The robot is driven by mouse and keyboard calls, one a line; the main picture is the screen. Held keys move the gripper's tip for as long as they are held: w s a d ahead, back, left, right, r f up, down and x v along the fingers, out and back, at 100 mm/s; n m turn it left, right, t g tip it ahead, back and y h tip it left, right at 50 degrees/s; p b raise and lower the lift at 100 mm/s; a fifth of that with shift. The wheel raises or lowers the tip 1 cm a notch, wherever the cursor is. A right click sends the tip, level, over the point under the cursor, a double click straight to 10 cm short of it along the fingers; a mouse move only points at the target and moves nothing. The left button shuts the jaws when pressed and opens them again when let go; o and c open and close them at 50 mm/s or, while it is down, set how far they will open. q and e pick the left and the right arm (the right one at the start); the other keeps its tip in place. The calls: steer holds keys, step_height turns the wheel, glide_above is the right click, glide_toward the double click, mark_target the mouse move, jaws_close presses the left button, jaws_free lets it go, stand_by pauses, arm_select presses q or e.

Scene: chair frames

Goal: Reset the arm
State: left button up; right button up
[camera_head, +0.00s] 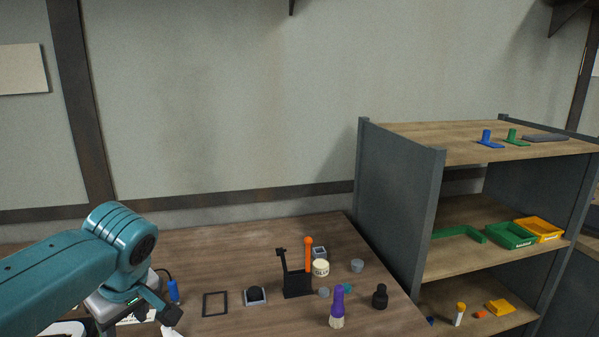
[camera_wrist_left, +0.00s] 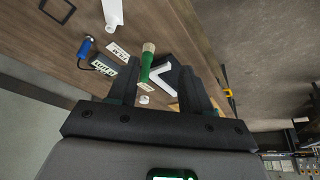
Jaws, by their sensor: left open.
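My teal left arm comes in from the left in the head view, low over the left part of the wooden table (camera_head: 250,240). A green-handled tool with a pale end (camera_wrist_left: 148,60) shows beyond the gap between the fingers. I cannot tell how far it is from them. My right gripper is in neither view.
The table holds a black holder (camera_head: 297,284) with an orange-topped tool (camera_head: 308,250), a purple-handled brush (camera_head: 337,306), a black frame (camera_head: 215,303) and a blue-handled item (camera_head: 173,290). A shelf unit (camera_head: 398,190) with green and yellow bins stands right. Wall space above the table is clear.

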arm_select(q)
steer(key=s+d+f+m+g+h+b, duration=0.15)
steer(key=d+f+m+h, duration=0.35)
steer(key=f, duration=1)
steer(key=s+d+f+m+h, duration=0.1)
steer(key=s+d+f+m, duration=0.15)
steer(key=d+f, duration=0.85)
steer(key=s+f+m+h, duration=0.1)
steer(key=s+f+m, duration=0.1)
steer(key=s+f, duration=1.4)
step_height(320, 180, down, 3)
steer(key=shift+s+d+f+h, duration=0.15)
steer(key=shift+d+h, duration=0.25)
steer(key=shift+d, duration=0.05)
